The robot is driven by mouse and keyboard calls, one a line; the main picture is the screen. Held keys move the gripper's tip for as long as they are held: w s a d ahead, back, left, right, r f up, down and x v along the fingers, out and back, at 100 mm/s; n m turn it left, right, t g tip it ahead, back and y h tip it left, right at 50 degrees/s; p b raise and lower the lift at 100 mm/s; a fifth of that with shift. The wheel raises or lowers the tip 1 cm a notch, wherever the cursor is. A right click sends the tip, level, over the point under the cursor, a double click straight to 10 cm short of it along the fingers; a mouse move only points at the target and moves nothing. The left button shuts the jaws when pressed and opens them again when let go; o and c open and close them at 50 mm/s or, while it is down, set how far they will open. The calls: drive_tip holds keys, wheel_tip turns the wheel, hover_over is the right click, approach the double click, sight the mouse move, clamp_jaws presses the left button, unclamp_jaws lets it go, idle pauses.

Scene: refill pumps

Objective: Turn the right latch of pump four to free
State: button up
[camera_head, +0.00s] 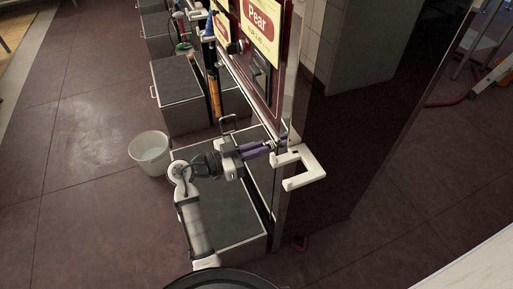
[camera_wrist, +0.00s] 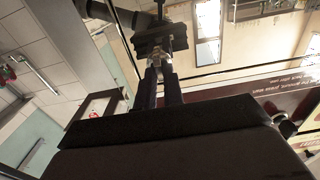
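The pump front with the yellow and red "Pear" sign (camera_head: 262,25) stands at the upper middle of the head view, seen steeply from the side. My gripper (camera_head: 270,147) reaches right to the lower part of this front. In the wrist view its two dark fingers (camera_wrist: 160,82) point at a small pale metal part (camera_wrist: 160,66) below a dark block (camera_wrist: 155,42). The fingers are a narrow gap apart, with the metal part at their tips. I cannot tell whether they press on it, or whether it is the right latch. No pump number is readable.
A white bracket-like handle (camera_head: 303,168) sticks out beside my gripper. Grey-topped boxes (camera_head: 186,80) line the floor along the pumps. A white bucket (camera_head: 150,152) stands left of my arm. The tiled floor (camera_head: 75,150) further left is clear.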

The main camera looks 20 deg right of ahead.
clamp_jaws()
drive_tip(key=shift+n, duration=0.3)
drive_tip(key=n+p, duration=0.3)
drive_tip(key=n, duration=0.1)
drive_tip(key=n+p, duration=0.3)
drive_tip(key=n, duration=0.2)
drive_tip(key=n+p, duration=0.3)
drive_tip(key=n, duration=0.1)
drive_tip(key=shift+w+p, duration=0.25)
drive_tip(key=shift+p, duration=0.05)
drive_tip(key=n+p, duration=0.3)
drive_tip(key=n, duration=0.1)
drive_tip(key=shift+f, duration=0.2)
drive_tip(key=shift+a+n, duration=0.1)
drive_tip(key=shift+n, duration=0.2)
